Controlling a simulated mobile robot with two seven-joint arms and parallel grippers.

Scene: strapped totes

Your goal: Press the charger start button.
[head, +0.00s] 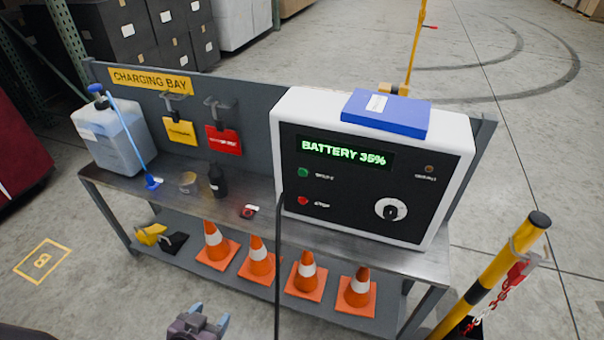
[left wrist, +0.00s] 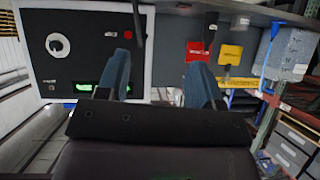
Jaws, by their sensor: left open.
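The white charger with a black front panel (head: 360,209) stands on the bench. Its display (head: 345,153) reads BATTERY 35%. The green button (head: 303,172) sits below the display on the left side of the panel, with a small blurred label. A red button (head: 303,201) is below it. My left gripper (head: 208,317) is low at the front of the bench, open and empty, left of and apart from the charger. In the left wrist view its fingers (left wrist: 160,62) are spread; the charger (left wrist: 92,54) appears upside down, the red button (left wrist: 127,35) shows, and the green button is hidden, seemingly behind a finger.
A blue box (head: 386,114) lies on the charger. A dark cable (head: 278,265) hangs before the bench. A jug (head: 113,137), a dark bottle (head: 216,181) and hanging tags stand left. Several orange cones (head: 306,278) fill the lower shelf. A yellow-black post (head: 500,270) is at right.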

